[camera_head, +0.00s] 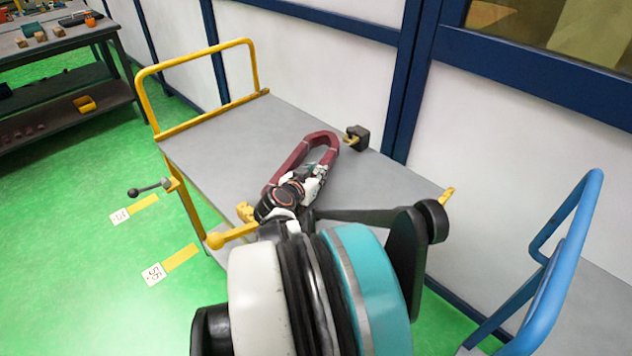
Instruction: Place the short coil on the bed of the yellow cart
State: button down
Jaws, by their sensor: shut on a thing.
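The short coil is a dark red, elongated loop (325,138) in the head view, over the grey bed of the yellow cart (215,150). My gripper (310,180) is shut on the coil at its near side, and the gripper body covers part of it. The coil's far rounded end points up and right, towards the wall. I cannot tell whether the coil touches the bed or hangs just above it. My arm hides the near right part of the cart.
The cart's yellow handle rail (195,87) rises at its far left end. A black clamp-like part (357,137) sits at the bed's wall-side edge. A blue-railed cart (560,265) stands at right. A workbench (50,45) is at upper left. Green floor (70,240) is open at left.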

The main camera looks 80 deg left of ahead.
notch_tip(320, 180, down, 2)
jog(key=shift+f, duration=0.1)
jog(key=c, duration=1.4)
grip_release()
jog(key=shift+s+d, duration=0.1)
jog(key=shift+d, duration=0.05)
jog(key=p+v, duration=0.4)
jog(key=v, duration=0.8)
